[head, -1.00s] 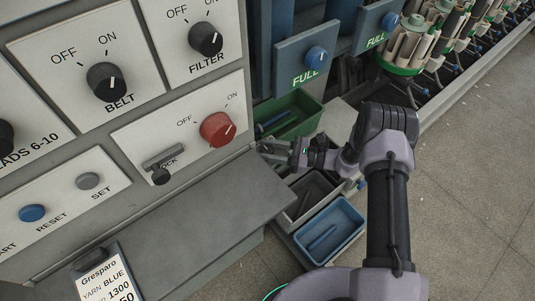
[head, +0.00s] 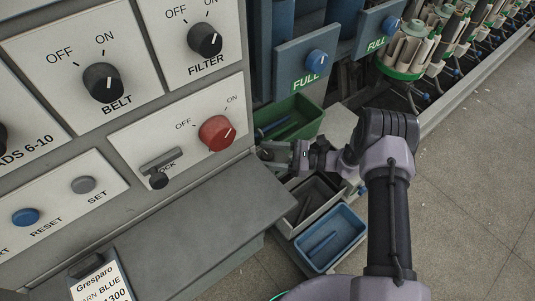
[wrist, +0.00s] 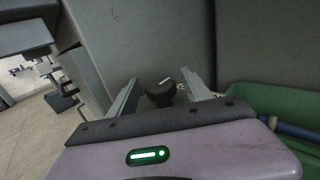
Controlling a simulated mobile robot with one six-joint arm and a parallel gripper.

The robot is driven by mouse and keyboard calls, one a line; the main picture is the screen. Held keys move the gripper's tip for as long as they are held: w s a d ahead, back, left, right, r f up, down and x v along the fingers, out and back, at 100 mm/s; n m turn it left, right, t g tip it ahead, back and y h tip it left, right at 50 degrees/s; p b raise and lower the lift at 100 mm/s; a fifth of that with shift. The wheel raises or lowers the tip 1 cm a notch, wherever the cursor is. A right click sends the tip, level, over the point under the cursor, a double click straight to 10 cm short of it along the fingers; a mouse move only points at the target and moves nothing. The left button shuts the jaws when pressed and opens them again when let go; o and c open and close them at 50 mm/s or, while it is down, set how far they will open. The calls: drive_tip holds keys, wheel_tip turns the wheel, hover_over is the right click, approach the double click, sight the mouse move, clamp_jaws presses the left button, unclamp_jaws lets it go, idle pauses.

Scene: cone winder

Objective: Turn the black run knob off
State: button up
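A black knob (wrist: 160,94) with a white pointer line sits between the two fingers of my gripper (wrist: 163,86) in the wrist view. The fingers are open, one on each side, with a gap showing beside the knob. No label by this knob is readable, so I cannot confirm its name. In the head view my gripper (head: 274,151) is at the machine's side, just right of the front panel's edge. The knob is hard to make out there.
The front panel has a red knob (head: 216,133), a black belt knob (head: 103,83) and a black filter knob (head: 205,40). A green bin (head: 297,112), a blue bin (head: 335,238) and a grey bin lie around and below my gripper. Floor is clear at right.

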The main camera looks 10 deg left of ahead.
drive_tip(key=shift+d, duration=0.1)
drive_tip(key=w+d+p, duration=0.1)
drive_tip(key=d+p, duration=0.2)
drive_tip(key=d, duration=1.4)
drive_tip(key=shift+d, duration=0.1)
